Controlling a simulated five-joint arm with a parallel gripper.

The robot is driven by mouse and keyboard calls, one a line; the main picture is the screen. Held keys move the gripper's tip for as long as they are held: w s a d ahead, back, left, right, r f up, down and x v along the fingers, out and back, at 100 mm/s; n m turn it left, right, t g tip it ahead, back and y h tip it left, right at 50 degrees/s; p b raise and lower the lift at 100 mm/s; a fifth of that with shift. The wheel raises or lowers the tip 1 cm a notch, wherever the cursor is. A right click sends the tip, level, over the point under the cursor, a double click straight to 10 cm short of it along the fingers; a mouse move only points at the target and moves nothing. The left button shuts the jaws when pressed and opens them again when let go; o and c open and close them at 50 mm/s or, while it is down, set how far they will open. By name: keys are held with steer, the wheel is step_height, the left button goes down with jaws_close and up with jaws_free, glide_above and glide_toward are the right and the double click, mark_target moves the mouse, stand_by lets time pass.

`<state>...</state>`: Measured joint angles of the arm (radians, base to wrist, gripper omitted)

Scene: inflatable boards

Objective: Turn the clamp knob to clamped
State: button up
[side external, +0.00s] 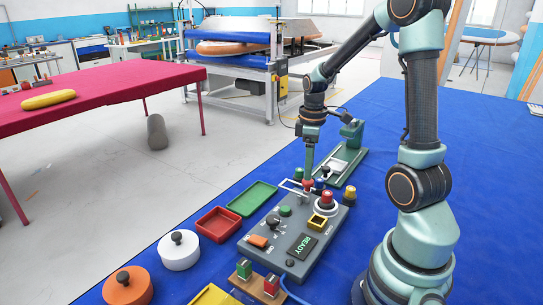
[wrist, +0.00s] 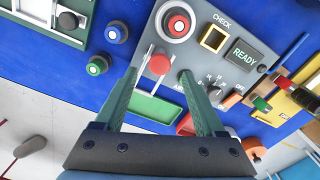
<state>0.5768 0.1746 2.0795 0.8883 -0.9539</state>
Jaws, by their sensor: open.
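A grey control box (side external: 300,243) on the blue table carries a red ball knob (side external: 308,185) by a white bar at its far end. A dark knob (side external: 273,219) with small markings stands nearer the box's left edge. No readable label says which is the clamp knob. My gripper (side external: 308,173) points down, close above the red ball knob. In the wrist view my gripper (wrist: 157,74) is open, and the red ball knob (wrist: 160,64) appears between its fingertips, with gaps on both sides.
The box also has a red button (side external: 327,198), a yellow square frame (side external: 318,221), a READY display (side external: 303,247) and an orange switch (side external: 258,241). Green (side external: 252,198) and red (side external: 217,224) trays lie left. A green fixture (side external: 342,164) stands behind. Blue cloth is free at upper right.

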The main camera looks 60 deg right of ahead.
mark_target(307, 191)
steer(key=shift+f, duration=2.05)
steer(key=shift+c, duration=0.4)
jaws_close()
